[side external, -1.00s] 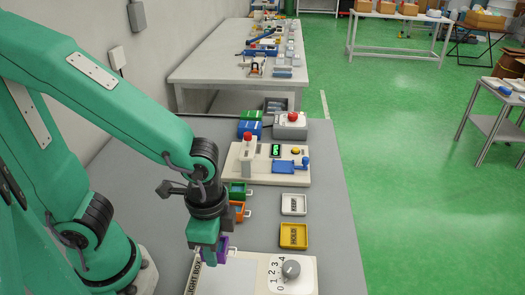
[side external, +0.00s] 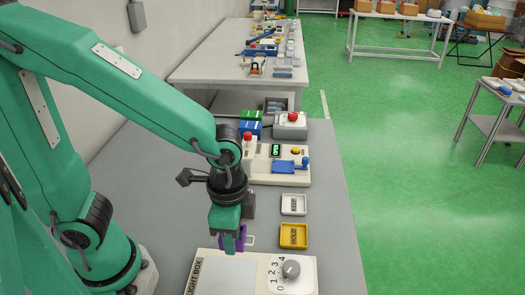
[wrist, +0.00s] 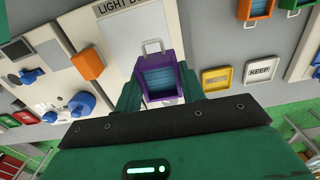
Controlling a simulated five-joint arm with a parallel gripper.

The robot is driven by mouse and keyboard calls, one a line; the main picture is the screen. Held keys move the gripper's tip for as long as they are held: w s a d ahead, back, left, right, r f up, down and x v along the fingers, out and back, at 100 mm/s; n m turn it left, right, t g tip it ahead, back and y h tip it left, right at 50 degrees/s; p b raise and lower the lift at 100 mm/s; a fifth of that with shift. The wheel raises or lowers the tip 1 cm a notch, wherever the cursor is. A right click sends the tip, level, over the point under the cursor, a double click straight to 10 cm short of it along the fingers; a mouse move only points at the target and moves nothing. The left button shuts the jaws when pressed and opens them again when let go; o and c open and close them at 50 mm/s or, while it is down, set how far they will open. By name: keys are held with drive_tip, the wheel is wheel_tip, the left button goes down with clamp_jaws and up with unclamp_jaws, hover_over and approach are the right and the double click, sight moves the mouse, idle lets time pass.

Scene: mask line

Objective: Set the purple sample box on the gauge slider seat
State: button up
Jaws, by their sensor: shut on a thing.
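My gripper (side external: 228,241) is shut on the purple sample box (side external: 242,238) in the side view, just beyond the light box's far edge. In the wrist view the purple box (wrist: 159,76) is upright between the green fingers, with its pale handle at the top and a blue panel inside. The cream gauge fixture (side external: 262,179) stands farther back, with a green-lit display (side external: 276,150) and a yellow button. Its blue slider piece (side external: 284,167) has an upright handle on the right. My wrist hides part of the fixture's left side.
The light box (side external: 222,276) with a numbered dial (side external: 291,268) lies in front. A yellow tray (side external: 293,247) and a white tray (side external: 293,212) lie to the right. A red-button box (side external: 290,132) and blue and green boxes (side external: 250,122) stand behind the fixture.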

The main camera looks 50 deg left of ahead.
drive_tip(key=w+a+r, duration=0.1)
drive_tip(key=w+a, duration=0.3)
drive_tip(key=w, duration=1)
drive_tip(key=w+a, duration=0.5)
drive_tip(key=w, duration=0.9)
drive_tip(key=shift+a+r, duration=0.2)
drive_tip(key=shift+r, duration=0.2)
hover_over(283, 166)
wheel_tip(283, 166, down, 7)
drive_tip(key=shift+f, duration=2)
drive_tip(key=shift+f, duration=0.2)
